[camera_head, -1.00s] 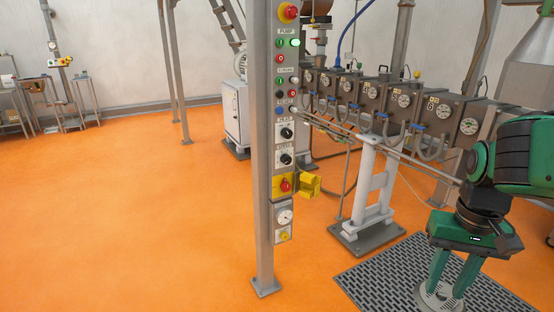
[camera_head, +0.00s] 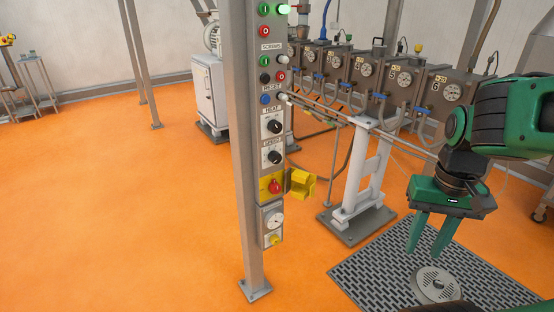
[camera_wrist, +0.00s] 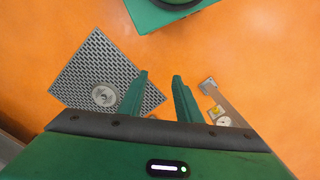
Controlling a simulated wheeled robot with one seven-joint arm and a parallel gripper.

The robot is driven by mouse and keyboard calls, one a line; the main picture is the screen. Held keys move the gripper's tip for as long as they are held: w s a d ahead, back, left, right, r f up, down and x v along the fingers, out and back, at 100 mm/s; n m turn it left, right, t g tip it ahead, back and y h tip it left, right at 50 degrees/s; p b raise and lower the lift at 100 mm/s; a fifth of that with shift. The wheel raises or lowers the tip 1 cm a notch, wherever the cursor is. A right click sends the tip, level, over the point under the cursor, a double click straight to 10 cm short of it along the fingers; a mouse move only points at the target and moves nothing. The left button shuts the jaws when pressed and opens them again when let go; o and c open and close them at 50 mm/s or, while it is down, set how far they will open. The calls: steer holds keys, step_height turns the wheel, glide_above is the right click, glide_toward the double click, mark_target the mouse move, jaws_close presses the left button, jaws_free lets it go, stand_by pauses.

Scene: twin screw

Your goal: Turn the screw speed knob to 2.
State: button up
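A tall narrow control panel (camera_head: 268,195) is mounted on a grey post left of centre in the head view. It carries two black rotary knobs on white plates, an upper knob (camera_head: 275,127) and a lower knob (camera_head: 275,157). My gripper (camera_head: 427,252) hangs fingers down at the right, well away from the panel. In the wrist view my gripper (camera_wrist: 160,78) has its green fingers apart, with nothing between them. Part of the panel (camera_wrist: 222,115) shows right of the fingers.
A yellow box with a red knob (camera_head: 275,187) and a gauge (camera_head: 273,219) sit below the knobs. The grey post (camera_head: 248,200) reaches the floor. A pipe and white stand (camera_head: 358,180) are behind. A floor grate (camera_head: 365,268) lies below my gripper. Orange floor is clear at left.

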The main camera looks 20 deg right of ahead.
steer(key=o, duration=0.4)
steer(key=shift+d, duration=0.1)
steer(key=shift+o, duration=0.5)
steer(key=shift+s+r, duration=0.15)
steer(key=shift+s, duration=0.1)
steer(key=n+t+y, duration=0.5)
steer(key=n+t, duration=0.3)
steer(key=t, duration=0.5)
glide_toward(278, 159)
steer(key=x, duration=0.8)
steer(key=shift+w+a, duration=0.2)
steer(key=shift+w, duration=0.05)
steer(key=c, duration=1)
